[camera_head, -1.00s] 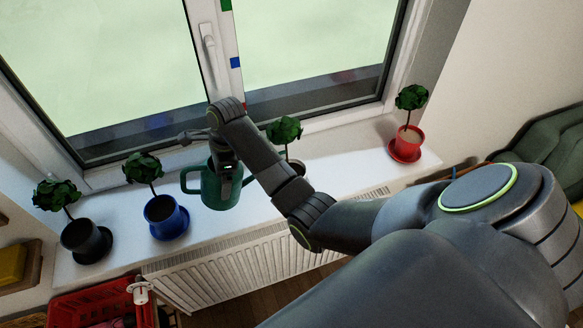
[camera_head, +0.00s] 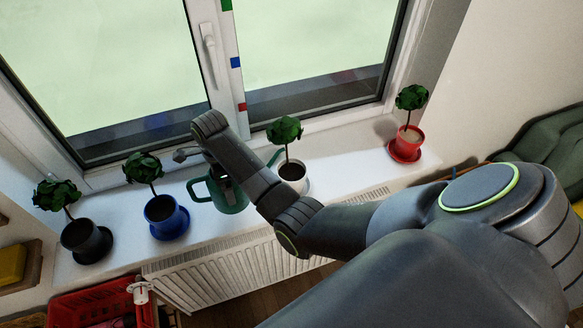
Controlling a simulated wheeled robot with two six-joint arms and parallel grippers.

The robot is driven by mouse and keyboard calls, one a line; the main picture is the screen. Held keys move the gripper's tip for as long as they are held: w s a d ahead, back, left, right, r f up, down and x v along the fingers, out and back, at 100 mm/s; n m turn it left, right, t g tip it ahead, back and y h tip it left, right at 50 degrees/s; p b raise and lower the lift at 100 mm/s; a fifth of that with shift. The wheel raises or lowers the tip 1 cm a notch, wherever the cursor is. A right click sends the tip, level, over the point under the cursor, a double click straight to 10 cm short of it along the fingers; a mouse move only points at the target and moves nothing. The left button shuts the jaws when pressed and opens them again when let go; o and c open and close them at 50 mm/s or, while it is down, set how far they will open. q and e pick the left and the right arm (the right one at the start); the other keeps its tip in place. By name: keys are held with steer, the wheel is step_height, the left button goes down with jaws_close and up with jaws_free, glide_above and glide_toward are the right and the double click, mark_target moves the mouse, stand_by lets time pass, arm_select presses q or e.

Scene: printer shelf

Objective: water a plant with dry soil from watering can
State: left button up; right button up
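A green watering can (camera_head: 236,201) is at the middle of the windowsill, its handle to the left and spout toward the upper right. My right arm reaches over it; the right gripper (camera_head: 224,178) is at the can's top, mostly hidden by my wrist, so its grip is unclear. A red pot (camera_head: 407,146) at the right end holds a small plant (camera_head: 411,98) in pale, dry-looking soil. A blue pot (camera_head: 163,215), a black pot (camera_head: 80,240) and a white pot (camera_head: 295,183) hold plants in dark soil. My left gripper is out of view.
The window (camera_head: 130,60) stands behind the sill, with a handle (camera_head: 208,42) on its frame. A radiator (camera_head: 215,278) is below. A red crate (camera_head: 95,303) is at lower left. The sill (camera_head: 345,160) is clear between the white and red pots.

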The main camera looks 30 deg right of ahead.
steer(key=shift+w+r, duration=0.1)
steer(key=shift+r, duration=2.55)
steer(key=shift+f, duration=0.1)
